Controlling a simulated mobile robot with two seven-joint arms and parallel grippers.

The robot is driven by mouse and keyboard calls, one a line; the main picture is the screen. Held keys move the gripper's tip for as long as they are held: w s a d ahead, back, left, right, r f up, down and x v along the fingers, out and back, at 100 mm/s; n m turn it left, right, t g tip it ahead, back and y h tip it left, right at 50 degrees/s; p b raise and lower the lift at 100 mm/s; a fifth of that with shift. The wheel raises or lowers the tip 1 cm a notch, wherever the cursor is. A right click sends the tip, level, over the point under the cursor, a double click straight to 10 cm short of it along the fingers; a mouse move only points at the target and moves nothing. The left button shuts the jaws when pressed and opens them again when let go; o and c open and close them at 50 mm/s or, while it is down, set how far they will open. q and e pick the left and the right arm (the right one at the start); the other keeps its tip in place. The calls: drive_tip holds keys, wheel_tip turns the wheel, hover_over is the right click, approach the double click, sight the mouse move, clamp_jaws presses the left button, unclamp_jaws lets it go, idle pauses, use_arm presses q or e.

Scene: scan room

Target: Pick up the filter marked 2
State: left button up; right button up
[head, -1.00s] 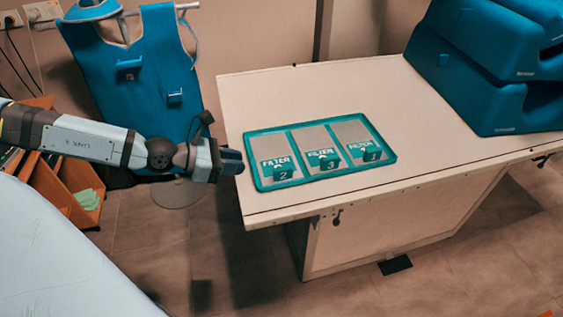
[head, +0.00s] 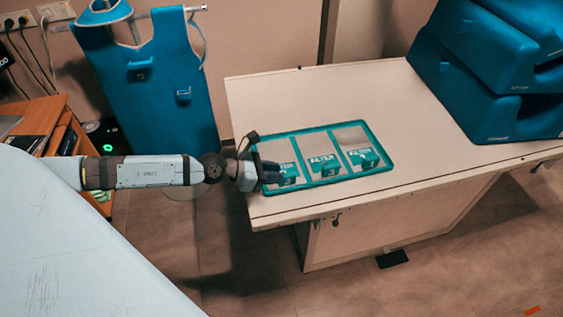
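A teal-rimmed tray (head: 256,189) lies on the pale table and holds three grey plates with teal FILTER labels and tabs. The filter at the left (head: 284,150) is the one whose tab read 2 a second ago; its number is now hard to read. The middle filter (head: 322,149) is marked 3 and the right filter (head: 352,138) appears marked 1. My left gripper (head: 273,173) is at the tray's left edge, beside the tab of the left filter and partly hiding that filter. I cannot tell whether its fingers are apart or touch the tab. My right gripper is not in view.
The pale table (head: 430,110) is clear behind and right of the tray. Large blue padded blocks (head: 490,60) stand at its right end. A blue apron (head: 150,80) hangs behind at left. A wooden shelf unit (head: 75,130) and a pale surface (head: 60,240) are at the left.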

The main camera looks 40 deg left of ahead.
sight(288, 174)
use_arm(q)
drive_tip(key=x, duration=0.5)
drive_tip(key=shift+d+f+p, duration=0.1)
drive_tip(key=shift+f+p, duration=0.05)
drive_tip(key=shift+p, duration=0.2)
clamp_jaws()
